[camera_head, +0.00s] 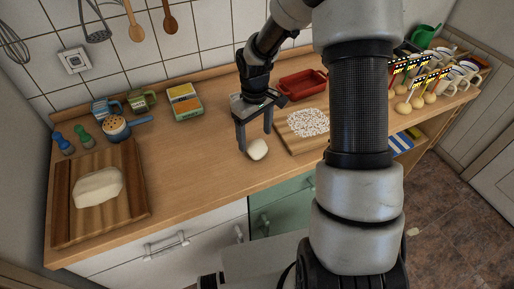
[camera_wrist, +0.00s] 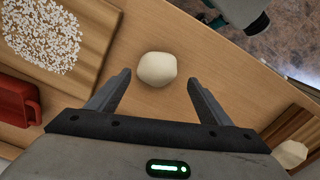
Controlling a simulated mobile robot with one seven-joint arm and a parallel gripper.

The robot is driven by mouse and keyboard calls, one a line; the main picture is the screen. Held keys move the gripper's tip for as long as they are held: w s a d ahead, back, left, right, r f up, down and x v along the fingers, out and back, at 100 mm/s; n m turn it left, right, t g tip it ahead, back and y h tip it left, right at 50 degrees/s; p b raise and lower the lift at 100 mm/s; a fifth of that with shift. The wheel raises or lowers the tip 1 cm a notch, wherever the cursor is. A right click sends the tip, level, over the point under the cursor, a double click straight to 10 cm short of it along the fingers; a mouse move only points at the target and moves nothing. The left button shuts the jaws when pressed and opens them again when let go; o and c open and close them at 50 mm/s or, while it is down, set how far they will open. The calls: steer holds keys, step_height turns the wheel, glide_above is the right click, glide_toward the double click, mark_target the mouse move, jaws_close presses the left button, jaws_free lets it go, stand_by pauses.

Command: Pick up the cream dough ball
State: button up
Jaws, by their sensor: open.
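The cream dough ball (camera_head: 258,149) sits on the wooden counter near its front edge, left of the board with white grains. In the wrist view the dough ball (camera_wrist: 157,69) lies ahead of my fingertips, roughly midway between them but nearer the left one. My gripper (camera_head: 255,140) points down over the counter, open and empty, with the ball just beside its fingers in the head view. In the wrist view my gripper (camera_wrist: 157,78) shows both fingers spread apart, neither clearly touching the ball.
A board (camera_head: 292,143) with white grains (camera_head: 308,122) and a red tray (camera_head: 303,83) stand to the right. A larger board (camera_head: 64,219) with a big dough slab (camera_head: 98,187) is at left. Mugs, a pan (camera_head: 116,128) and boxes (camera_head: 184,101) line the back. The counter between is clear.

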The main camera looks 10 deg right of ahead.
mark_target(257, 143)
steer(key=shift+d+f+p, duration=0.15)
steer(key=shift+d+f, duration=0.05)
steer(key=shift+f, duration=1.25)
steer(key=shift+d+f+p, duration=0.15)
steer(key=shift+f, duration=1.3)
steer(key=c, duration=1.1)
step_height(257, 143, up, 10)
steer(key=shift+r, duration=0.1)
steer(key=shift+c, duration=0.3)
